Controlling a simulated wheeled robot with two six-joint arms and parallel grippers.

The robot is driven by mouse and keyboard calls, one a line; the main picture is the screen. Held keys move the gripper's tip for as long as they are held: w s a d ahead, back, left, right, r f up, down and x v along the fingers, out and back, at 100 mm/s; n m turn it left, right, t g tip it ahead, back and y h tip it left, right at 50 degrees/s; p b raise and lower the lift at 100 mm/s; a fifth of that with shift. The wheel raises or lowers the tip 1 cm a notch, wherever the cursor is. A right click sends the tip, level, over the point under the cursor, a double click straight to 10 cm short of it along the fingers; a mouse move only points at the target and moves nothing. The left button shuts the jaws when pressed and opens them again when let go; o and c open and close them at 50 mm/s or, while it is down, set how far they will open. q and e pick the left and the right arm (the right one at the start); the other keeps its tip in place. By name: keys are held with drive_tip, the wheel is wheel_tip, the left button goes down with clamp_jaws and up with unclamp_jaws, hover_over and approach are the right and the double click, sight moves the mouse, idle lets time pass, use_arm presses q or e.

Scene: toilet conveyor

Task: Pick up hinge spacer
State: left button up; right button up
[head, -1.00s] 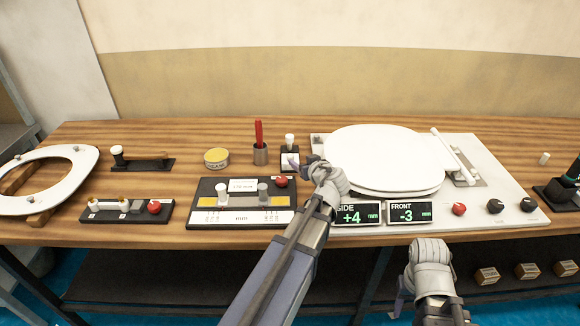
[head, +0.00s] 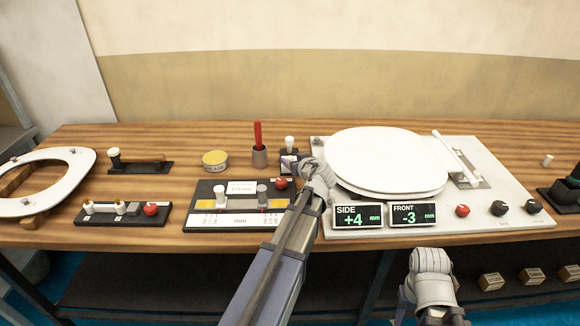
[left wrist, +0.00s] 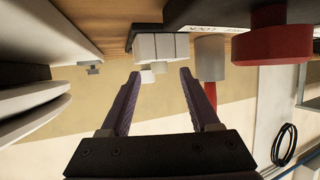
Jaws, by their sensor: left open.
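A small dark stand with a white knob (head: 289,141) stands behind the gauge panel, left of the toilet lid. In the left wrist view a row of white blocks (left wrist: 160,47) sits against a dark holder; these look like the hinge spacers, though I cannot be sure. My left gripper (head: 297,165) is at this stand and partly hides it. In the left wrist view its fingers (left wrist: 160,73) are open and empty, pointing toward the blocks with a gap left. My right gripper (head: 430,265) hangs in front of the bench's front edge, its fingers mostly hidden.
A cup with a red-handled tool (head: 259,155) and a yellow-topped tin (head: 215,161) stand left of the stand. The gauge panel (head: 235,224) lies in front. The white toilet lid (head: 385,155) and displays (head: 358,216) are close on the right.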

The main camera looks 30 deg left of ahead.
use_arm(q)
drive_tip(key=shift+w+a+f, duration=0.25)
drive_tip(key=shift+w+a, duration=0.15)
drive_tip(key=shift+c, duration=0.4)
clamp_jaws()
